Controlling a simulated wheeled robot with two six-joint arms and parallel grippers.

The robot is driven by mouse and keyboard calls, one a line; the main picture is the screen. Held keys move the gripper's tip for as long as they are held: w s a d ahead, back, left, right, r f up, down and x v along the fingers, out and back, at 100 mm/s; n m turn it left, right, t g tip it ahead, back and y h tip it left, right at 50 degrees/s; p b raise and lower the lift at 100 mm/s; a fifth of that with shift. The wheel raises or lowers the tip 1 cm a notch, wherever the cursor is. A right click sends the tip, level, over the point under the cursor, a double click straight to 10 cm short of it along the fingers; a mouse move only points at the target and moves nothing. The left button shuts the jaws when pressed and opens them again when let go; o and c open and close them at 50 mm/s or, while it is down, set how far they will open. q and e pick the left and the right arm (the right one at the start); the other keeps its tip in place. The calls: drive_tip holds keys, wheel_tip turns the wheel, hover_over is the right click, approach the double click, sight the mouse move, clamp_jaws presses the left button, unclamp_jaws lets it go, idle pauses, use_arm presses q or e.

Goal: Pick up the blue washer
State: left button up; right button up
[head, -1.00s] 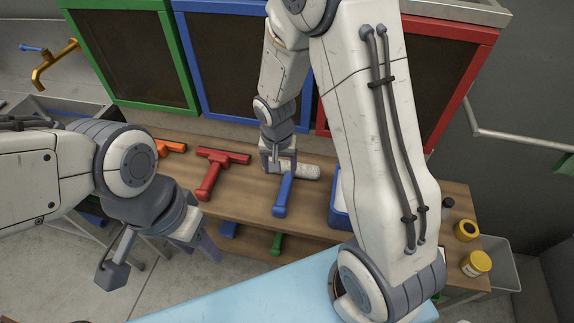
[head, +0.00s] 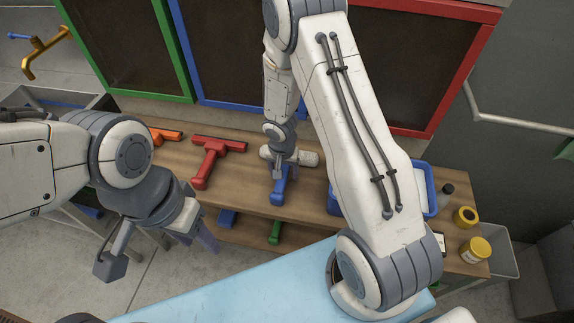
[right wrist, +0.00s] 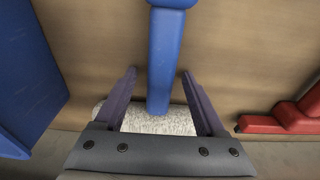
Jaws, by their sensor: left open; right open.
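The blue washer lies on the wooden bench, with a blue handle (head: 277,192) and a pale fluffy sleeve (head: 308,159) across its far end. In the right wrist view its handle (right wrist: 170,50) runs between my fingers and its sleeve (right wrist: 160,120) lies near the gripper's palm. My right gripper (head: 284,172) is open over the handle close to the sleeve; its fingers (right wrist: 158,73) stand apart on either side, and I cannot tell whether they touch it. My left gripper (head: 158,252) is open and empty, left of the bench's front edge.
A red squeegee (head: 211,158) and an orange tool (head: 165,136) lie left of the washer. A blue tub (head: 425,180) stands right, partly behind my right arm. Yellow tape (head: 466,216) and a yellow jar (head: 475,250) sit farther right. Blue and green tools lie on the lower shelf.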

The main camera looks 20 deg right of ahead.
clamp_jaws()
drive_tip(key=shift+r+p, duration=0.35)
wheel_tip(320, 180, up, 8)
drive_tip(key=p, duration=0.3)
drive_tip(key=shift+r, duration=0.65)
